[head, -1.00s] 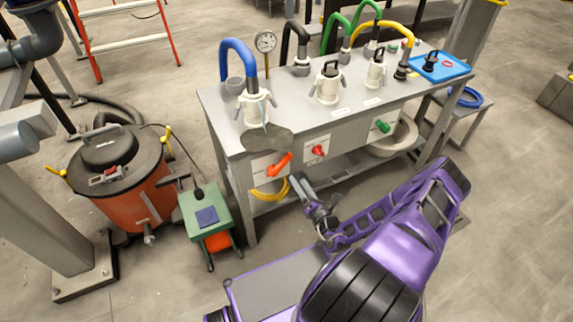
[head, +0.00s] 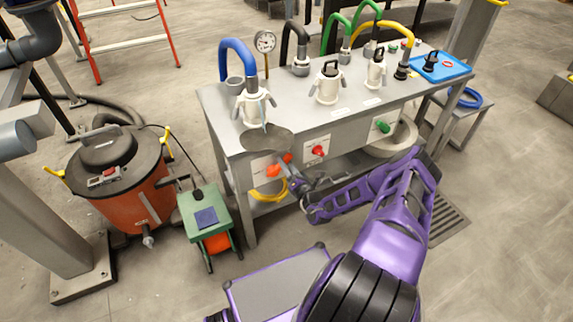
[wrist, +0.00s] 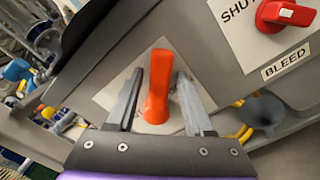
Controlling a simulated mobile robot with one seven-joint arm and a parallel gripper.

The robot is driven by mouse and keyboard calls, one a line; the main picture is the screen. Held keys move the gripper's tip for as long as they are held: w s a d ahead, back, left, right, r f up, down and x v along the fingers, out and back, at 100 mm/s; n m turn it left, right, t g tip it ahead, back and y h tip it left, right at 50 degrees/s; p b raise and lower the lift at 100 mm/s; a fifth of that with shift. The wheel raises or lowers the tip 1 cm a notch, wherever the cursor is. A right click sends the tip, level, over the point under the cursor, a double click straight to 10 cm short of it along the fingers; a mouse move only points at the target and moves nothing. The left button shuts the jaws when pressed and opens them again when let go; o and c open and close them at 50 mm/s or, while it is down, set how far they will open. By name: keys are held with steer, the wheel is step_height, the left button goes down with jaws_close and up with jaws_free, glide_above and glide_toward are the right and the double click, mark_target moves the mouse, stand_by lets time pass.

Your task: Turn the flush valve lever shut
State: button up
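An orange lever (head: 277,168) sits on the front panel of the grey bench, at its left end; its label cannot be read. In the wrist view the orange lever (wrist: 158,82) stands between my gripper's two fingers, pointing away from the palm. My gripper (wrist: 159,88) is open, one finger on each side, with a gap visible on both sides. In the head view my gripper (head: 292,177) is at the lever and hides part of it.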

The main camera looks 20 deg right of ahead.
jaws_close()
stand_by(1.2)
